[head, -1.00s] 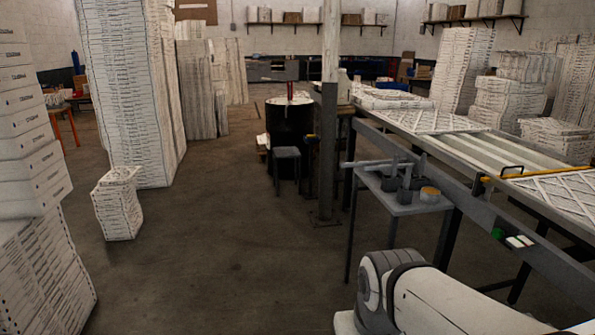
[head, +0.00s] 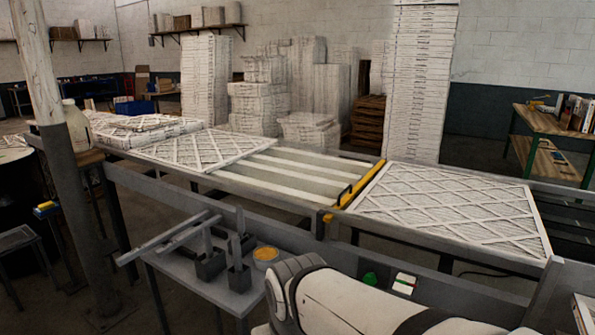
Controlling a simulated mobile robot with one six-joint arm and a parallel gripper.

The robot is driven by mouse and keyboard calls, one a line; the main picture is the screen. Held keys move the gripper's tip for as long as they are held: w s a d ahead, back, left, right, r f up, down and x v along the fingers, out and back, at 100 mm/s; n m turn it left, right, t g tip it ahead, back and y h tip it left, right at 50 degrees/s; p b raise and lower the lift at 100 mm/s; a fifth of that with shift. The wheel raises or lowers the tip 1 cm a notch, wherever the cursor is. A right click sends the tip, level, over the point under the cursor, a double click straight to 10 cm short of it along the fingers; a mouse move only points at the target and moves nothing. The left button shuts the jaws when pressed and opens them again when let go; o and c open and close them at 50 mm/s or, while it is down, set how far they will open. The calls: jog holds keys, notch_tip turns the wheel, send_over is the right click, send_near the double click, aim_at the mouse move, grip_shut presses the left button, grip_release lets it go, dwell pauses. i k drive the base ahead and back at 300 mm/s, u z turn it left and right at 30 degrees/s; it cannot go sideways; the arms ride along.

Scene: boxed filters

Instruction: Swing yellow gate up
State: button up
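The yellow gate (head: 360,186) is a narrow yellow bar lying low across the conveyor table, right of the middle. A black handle (head: 344,195) stands on it near its front end. A white lattice-faced filter (head: 450,208) lies flat just right of the gate. Another filter (head: 190,149) lies on the left part of the conveyor, with pale slats (head: 290,171) between it and the gate. My white arm shows at the bottom middle, in front of the conveyor. My gripper is outside the view.
A small grey side table (head: 205,295) in front of the conveyor holds grey tools and a round orange-topped tub (head: 265,256). A green and a white button (head: 404,283) sit on the conveyor's front rail. A post (head: 62,140) stands at left. Stacked boxes (head: 420,80) stand behind.

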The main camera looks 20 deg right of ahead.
aim_at(341, 203)
jog(key=z, duration=0.6)
jog(key=i, duration=1.15)
jog(key=z, duration=0.5)
